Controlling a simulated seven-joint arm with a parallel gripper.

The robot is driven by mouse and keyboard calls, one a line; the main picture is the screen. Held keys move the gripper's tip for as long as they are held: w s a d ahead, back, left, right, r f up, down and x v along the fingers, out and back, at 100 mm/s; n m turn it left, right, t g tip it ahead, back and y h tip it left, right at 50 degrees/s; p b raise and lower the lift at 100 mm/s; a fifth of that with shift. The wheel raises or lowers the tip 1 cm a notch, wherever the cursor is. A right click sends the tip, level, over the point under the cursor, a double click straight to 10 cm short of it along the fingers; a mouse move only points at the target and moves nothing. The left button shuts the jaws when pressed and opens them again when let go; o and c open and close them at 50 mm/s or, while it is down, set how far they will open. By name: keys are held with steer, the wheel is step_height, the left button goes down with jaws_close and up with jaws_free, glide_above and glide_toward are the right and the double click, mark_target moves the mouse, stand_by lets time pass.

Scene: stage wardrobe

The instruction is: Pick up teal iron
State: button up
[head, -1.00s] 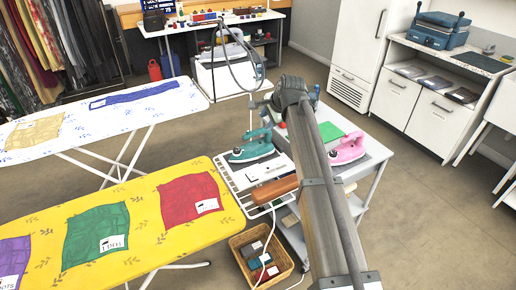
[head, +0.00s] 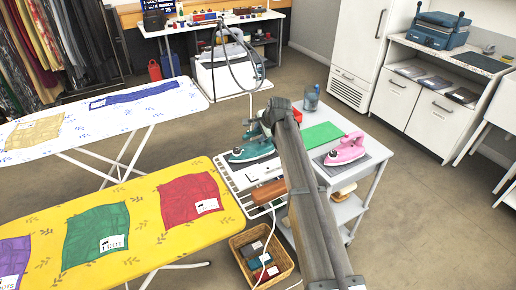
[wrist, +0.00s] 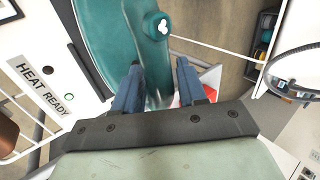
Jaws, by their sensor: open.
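The teal iron (head: 250,148) stands at the left end of the trolley, beside the wire rack, in the head view. My arm covers part of its right side there. In the wrist view the teal iron (wrist: 95,30) fills the upper left and middle, very close to my gripper (wrist: 160,68). The two blue fingers are apart, with teal surface showing between and beyond them. I cannot tell whether they touch the iron. In the head view my fingers are hidden behind the arm.
A pink iron (head: 346,149) sits on a grey mat to the right, near a green sheet (head: 322,133). A white "HEAT READY" panel (wrist: 40,85) lies close left of my gripper. A wicker basket (head: 283,262) stands below the wire rack (head: 232,187).

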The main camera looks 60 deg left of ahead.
steer(key=shift+a+f, duration=0.3)
steer(key=shift+f, duration=0.2)
jaws_close()
steer(key=shift+r, duration=0.1)
